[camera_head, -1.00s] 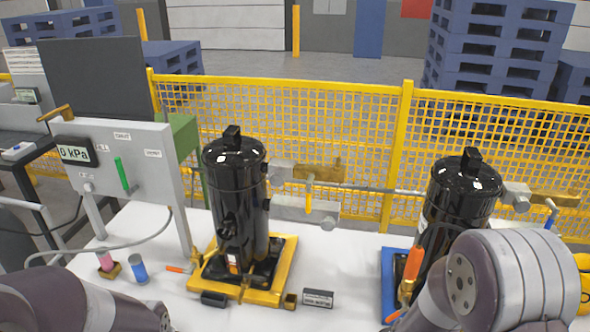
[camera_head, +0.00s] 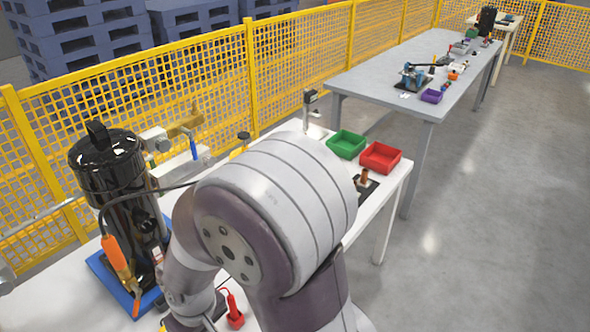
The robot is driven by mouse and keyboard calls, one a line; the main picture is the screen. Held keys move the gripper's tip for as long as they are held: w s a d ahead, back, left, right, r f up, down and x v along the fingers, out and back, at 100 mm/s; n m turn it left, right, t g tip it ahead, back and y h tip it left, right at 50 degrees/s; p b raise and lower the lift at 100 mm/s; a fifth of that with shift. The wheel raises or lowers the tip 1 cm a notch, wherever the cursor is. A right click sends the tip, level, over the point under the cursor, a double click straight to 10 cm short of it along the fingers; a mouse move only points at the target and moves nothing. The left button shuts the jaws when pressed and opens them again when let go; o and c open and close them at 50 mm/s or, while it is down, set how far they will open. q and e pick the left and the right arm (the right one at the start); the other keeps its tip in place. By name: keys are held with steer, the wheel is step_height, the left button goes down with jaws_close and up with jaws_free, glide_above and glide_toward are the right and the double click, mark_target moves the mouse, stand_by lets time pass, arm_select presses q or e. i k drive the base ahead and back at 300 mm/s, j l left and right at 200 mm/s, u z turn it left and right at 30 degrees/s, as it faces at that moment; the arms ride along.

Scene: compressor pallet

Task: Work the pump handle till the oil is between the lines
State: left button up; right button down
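A black cylindrical compressor (camera_head: 105,165) stands upright on a blue base (camera_head: 105,275) at the left. An orange-handled tool or fitting (camera_head: 117,258) is against its front. A small blue device (camera_head: 412,78) with a dark lever-like bar stands on the grey table at the back right; it may be the pump, but it is too small to tell. I cannot make out any oil level or lines. My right arm fills the middle foreground and hides part of the white table; its gripper is not visible. My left gripper is out of view.
A green bin (camera_head: 346,144) and a red bin (camera_head: 380,157) sit at the right end of the white table (camera_head: 398,178). The grey table (camera_head: 385,82) stands beyond, with a purple bin (camera_head: 432,96). A yellow mesh fence (camera_head: 300,60) runs behind. Open floor (camera_head: 500,200) lies at right.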

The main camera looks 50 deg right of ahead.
mark_target(243, 135)
steer(key=z, duration=1.5)
